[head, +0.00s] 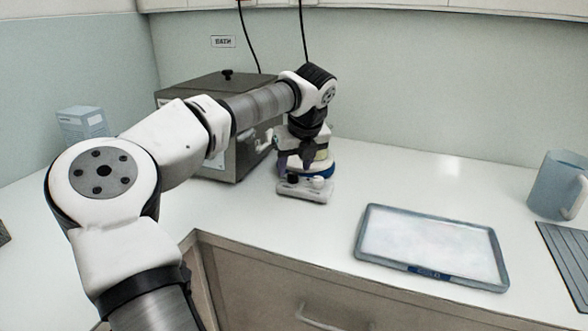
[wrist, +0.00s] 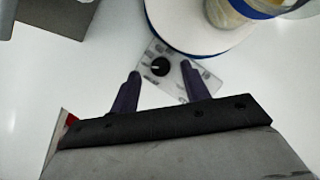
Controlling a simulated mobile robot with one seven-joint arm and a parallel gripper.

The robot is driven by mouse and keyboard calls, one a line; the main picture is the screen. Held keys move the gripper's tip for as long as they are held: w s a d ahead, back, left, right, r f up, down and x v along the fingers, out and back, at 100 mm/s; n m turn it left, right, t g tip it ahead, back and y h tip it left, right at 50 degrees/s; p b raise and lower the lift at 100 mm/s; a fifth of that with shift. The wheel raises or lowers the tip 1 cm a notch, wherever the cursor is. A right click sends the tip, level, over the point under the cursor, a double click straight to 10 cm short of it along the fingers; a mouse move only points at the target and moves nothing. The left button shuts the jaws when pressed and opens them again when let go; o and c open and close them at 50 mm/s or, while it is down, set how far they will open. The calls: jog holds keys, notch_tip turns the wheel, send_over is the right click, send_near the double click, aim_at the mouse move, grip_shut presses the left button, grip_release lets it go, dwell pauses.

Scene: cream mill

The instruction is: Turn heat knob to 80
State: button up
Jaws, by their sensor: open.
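The heat knob seems to be the black round knob (wrist: 160,68) on a small pale control panel (wrist: 158,50). In the head view, the panel (head: 306,195) sits at the front of a round, blue-ringed device, with a black knob (head: 293,179) on the left and a white knob (head: 318,182) on the right. My gripper (wrist: 160,68) is open and points down over the panel. In the wrist view its dark fingertips appear on either side of the black knob; contact cannot be told. The dial markings are too blurred to read. The right finger covers part of the panel.
A grey box-shaped machine (head: 228,172) stands behind and left of the panel. A blue-rimmed tray (head: 364,232) lies on the white counter to the right. A blue-grey jug (head: 553,184) stands at the far right. The counter between panel and tray is clear.

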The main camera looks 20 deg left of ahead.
jog(key=shift+x, duration=1.1)
jog(key=c, duration=1)
